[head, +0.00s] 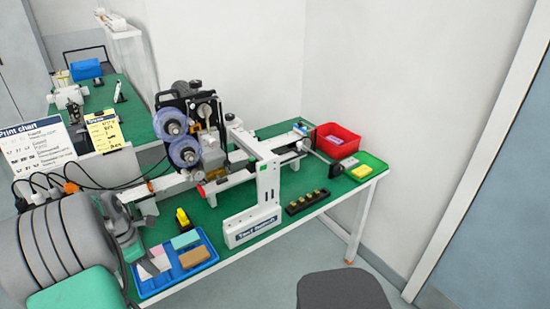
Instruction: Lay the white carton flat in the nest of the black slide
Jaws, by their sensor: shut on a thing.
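My arm hides part of this area.
The blue tray also holds pink (160,261), teal (185,240) and brown (194,257) blocks. A yellow and black item (183,218) stands behind it. A white frame (268,185), a black strip (306,202), a red bin (335,141) and a green tray (376,165) lie to the right.

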